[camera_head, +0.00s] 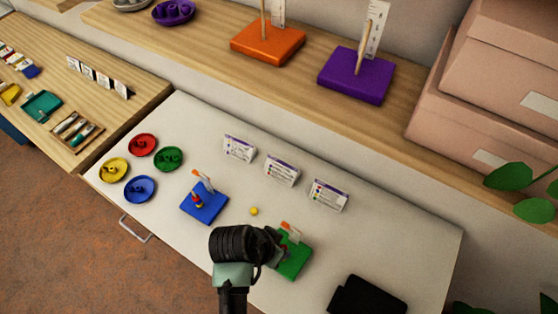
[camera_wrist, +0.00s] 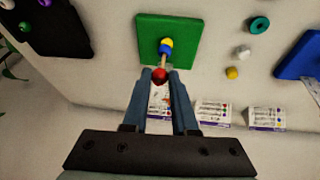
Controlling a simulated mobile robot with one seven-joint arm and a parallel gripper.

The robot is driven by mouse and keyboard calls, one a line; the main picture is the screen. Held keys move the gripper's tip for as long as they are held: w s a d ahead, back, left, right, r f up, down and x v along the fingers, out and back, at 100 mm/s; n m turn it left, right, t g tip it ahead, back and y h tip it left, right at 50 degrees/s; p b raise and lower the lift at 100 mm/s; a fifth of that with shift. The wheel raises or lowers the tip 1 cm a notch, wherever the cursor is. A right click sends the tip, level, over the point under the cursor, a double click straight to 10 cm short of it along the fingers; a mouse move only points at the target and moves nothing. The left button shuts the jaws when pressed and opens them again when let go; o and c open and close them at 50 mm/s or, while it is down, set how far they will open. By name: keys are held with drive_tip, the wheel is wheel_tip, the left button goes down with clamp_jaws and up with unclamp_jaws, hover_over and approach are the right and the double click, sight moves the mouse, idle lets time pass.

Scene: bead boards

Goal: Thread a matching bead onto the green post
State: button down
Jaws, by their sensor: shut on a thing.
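The green board (camera_wrist: 150,52) carries a thin wooden post with a blue bead (camera_wrist: 166,41) and a yellow bead (camera_wrist: 165,49) on it. My gripper (camera_wrist: 160,76) is shut on a red bead (camera_wrist: 160,73), held at the post's free end. I cannot tell whether the bead is around the post or just off its tip. In the head view my gripper (camera_head: 274,242) is over the green board (camera_head: 296,263) and hides most of its post and beads.
A blue board (camera_head: 205,207) with beads on its post stands left of the green one. A loose yellow bead (camera_head: 254,211) lies between. Coloured dishes (camera_head: 169,158) are at left, cards (camera_head: 282,171) behind, a black tray (camera_head: 368,298) at front right.

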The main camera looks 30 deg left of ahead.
drive_tip(key=shift+f, duration=0.25)
drive_tip(key=c, duration=0.6)
unclamp_jaws()
drive_tip(key=b+v, duration=0.1)
drive_tip(key=v, duration=1.2)
drive_tip(key=shift+d, duration=0.1)
